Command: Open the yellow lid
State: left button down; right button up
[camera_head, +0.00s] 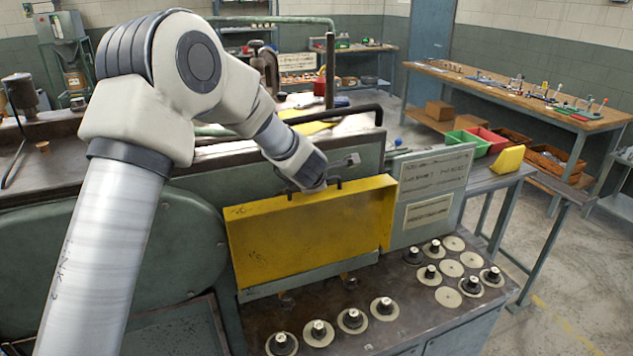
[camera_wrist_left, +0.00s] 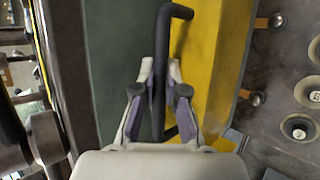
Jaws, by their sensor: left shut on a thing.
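The yellow lid (camera_head: 310,235) is a long box-like cover on the front of the green-grey machine. Its front face and narrow top show in the head view. In the left wrist view the lid (camera_wrist_left: 205,65) fills a band right of the middle. A dark bar handle (camera_wrist_left: 163,45) with a bent end runs along it. My left gripper (camera_head: 315,186) is at the lid's top edge and shut on this handle. In the wrist view the two fingers of my left gripper (camera_wrist_left: 161,88) lie on either side of the bar. My right gripper is not in view.
Several dark knobs on pale discs (camera_head: 352,320) stand on the ledge below the lid. A labelled plate (camera_head: 432,185) is right of it. A black curved bar (camera_head: 345,112) rises behind. A wooden bench (camera_head: 520,95) stands back right, with open floor before it.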

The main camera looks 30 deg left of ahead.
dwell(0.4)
pick_arm(q)
jog(key=c, duration=1.2)
grip_release()
jog(key=v, duration=1.2)
jog(key=shift+a, duration=0.15)
jog(key=shift+s, duration=0.1)
